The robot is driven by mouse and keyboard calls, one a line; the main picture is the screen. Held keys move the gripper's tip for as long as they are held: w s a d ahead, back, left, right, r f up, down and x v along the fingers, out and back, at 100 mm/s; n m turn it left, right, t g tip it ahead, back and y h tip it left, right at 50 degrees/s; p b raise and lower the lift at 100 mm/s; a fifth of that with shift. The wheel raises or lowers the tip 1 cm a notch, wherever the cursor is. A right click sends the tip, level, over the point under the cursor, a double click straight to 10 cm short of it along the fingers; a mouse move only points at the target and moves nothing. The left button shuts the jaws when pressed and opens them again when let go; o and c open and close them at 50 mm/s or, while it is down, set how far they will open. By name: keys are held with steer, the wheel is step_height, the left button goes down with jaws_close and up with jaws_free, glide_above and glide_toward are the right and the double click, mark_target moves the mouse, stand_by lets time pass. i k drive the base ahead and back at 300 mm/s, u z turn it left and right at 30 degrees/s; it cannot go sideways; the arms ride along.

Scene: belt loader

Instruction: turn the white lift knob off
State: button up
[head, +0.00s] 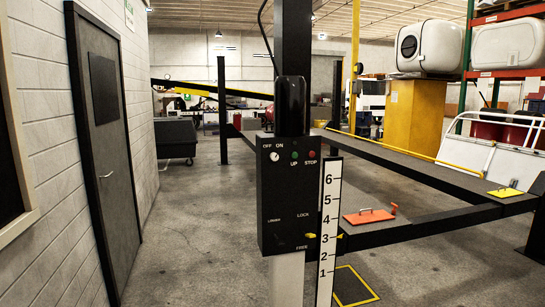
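The white lift knob (275,156) is a small round knob at the upper left of a black control box (287,195). The words OFF and ON are printed just above it. It is too small to tell which word it points to. To its right on the box are a green UP button (294,155) and a red STOP button (312,154). My gripper is not in view.
Below the buttons are a dark LOWER lever and a yellow-tipped LOCK/FREE lever (310,235). A white number scale (329,230) stands right beside the box. Black lift rails (420,172) stretch right. Open concrete floor (205,235) lies left, up to a grey door (103,160).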

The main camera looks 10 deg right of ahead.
mark_target(274, 156)
steer(key=u, duration=0.25)
steer(key=i, duration=0.7)
steer(key=u, duration=0.75)
steer(key=i, duration=0.55)
steer(key=u, duration=0.25)
